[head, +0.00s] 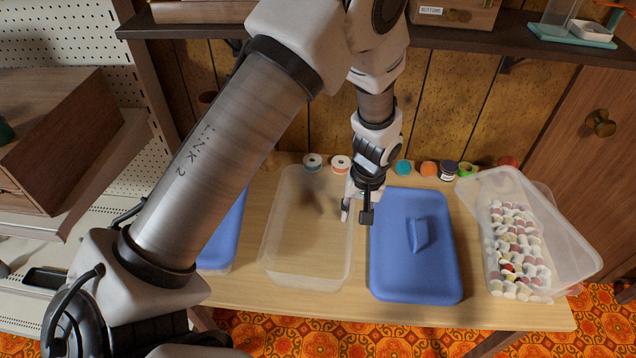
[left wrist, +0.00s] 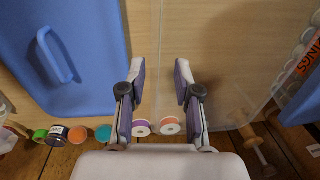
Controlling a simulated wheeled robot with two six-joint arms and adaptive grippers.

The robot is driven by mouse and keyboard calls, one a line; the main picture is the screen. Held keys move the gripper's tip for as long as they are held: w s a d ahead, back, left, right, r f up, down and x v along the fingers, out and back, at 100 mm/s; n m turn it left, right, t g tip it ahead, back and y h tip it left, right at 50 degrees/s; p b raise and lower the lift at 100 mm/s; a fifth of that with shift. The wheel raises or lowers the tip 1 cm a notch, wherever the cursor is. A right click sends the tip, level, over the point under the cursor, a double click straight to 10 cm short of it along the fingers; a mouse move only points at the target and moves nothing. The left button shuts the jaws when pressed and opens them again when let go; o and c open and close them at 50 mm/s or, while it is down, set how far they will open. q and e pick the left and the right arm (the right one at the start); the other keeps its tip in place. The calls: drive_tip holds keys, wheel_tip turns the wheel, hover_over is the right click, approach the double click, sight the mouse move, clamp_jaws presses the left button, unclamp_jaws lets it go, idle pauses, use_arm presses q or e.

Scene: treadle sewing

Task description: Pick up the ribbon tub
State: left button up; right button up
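No ribbon tub label is readable. A clear, open tub (head: 308,228) stands mid-table in the head view and looks empty; its clear walls cross the left wrist view. My left gripper (head: 356,210) points down at this tub's right edge, beside the blue lid (head: 415,245). In the left wrist view, my left gripper (left wrist: 160,90) has its fingers apart with nothing between them. Whether a finger touches the tub wall, I cannot tell. My right gripper is not in view.
A clear tub of small spools (head: 515,255) stands at the right, a clear piece leaning over it. Another blue lid (head: 222,240) is partly hidden by my left arm. Several spools line the back edge, including teal (head: 403,167). A shelf (head: 460,42) overhangs behind.

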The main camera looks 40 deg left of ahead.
sight(350, 230)
use_arm(q)
drive_tip(key=f, duration=0.2)
drive_tip(key=f+p, duration=0.1)
drive_tip(key=f, duration=0.2)
drive_tip(key=a+f, duration=0.1)
drive_tip(key=f, duration=0.1)
drive_tip(key=shift+f, duration=0.35)
drive_tip(key=shift+w+f, duration=0.15)
drive_tip(key=shift+f, duration=0.1)
drive_tip(key=shift+r, duration=0.1)
clamp_jaws()
